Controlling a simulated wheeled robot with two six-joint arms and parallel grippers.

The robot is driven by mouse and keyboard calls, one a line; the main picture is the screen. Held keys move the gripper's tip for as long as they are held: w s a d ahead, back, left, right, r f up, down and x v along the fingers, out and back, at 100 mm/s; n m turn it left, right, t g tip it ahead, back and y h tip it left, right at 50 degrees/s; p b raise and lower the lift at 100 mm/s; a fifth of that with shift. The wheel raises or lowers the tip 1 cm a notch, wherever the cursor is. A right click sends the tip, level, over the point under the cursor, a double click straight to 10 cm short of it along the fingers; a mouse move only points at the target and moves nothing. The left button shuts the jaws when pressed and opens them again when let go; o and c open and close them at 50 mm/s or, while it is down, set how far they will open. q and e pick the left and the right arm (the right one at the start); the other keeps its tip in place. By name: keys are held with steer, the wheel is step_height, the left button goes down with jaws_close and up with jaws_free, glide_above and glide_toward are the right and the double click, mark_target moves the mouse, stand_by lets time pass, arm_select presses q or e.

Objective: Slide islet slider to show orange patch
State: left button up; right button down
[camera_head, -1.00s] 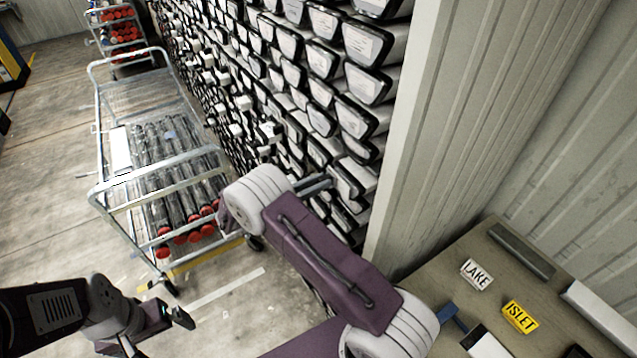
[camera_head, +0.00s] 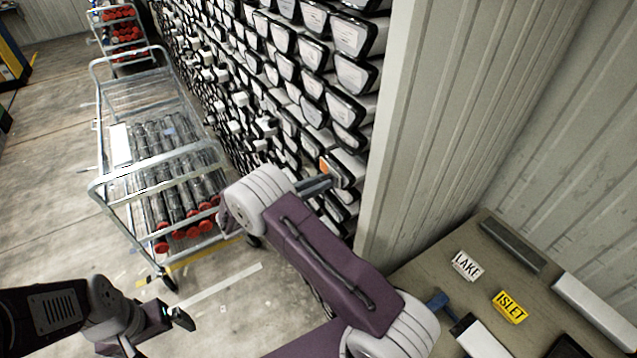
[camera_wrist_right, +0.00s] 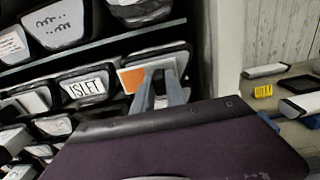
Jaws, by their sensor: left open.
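In the right wrist view, a white label reading ISLET (camera_wrist_right: 84,88) is on a dark-rimmed tray end in the rack. Just right of it, another tray end shows an orange patch (camera_wrist_right: 132,79) on its left and a pale area on its right. My right gripper's fingers (camera_wrist_right: 160,88) are in front of that pale area, beside the orange; I cannot tell whether they touch it. The head view shows the orange patch (camera_head: 324,166) by my right gripper (camera_head: 322,184). My left gripper (camera_head: 172,316) is open and empty, low over the floor.
A bench (camera_head: 425,272) at right holds a yellow ISLET tag (camera_head: 509,307), a white LAKE tag (camera_head: 466,265) and a blue-handled tool (camera_head: 438,300). A metal cart (camera_head: 100,190) stands at left. A corrugated wall panel (camera_head: 440,120) borders the rack.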

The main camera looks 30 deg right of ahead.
steer(key=shift+s+d+f, duration=0.1)
steer(key=shift+s+d, duration=0.05)
steer(key=shift+s, duration=0.15)
steer(key=shift+w+f, duration=0.15)
steer(key=shift+w, duration=0.3)
steer(key=c, duration=1.5)
jaws_free()
steer(key=shift+a, duration=0.25)
steer(key=shift+o, duration=0.7)
steer(key=shift+s, duration=0.2)
steer(key=shift+s+d+r, duration=0.2)
steer(key=shift+s+r, duration=0.15)
steer(key=shift+s, duration=0.15)
arm_select(q)
step_height(320, 180, down, 4)
steer(key=b, duration=0.3)
steer(key=shift+b, duration=0.35)
arm_select(e)
steer(key=a, duration=0.9)
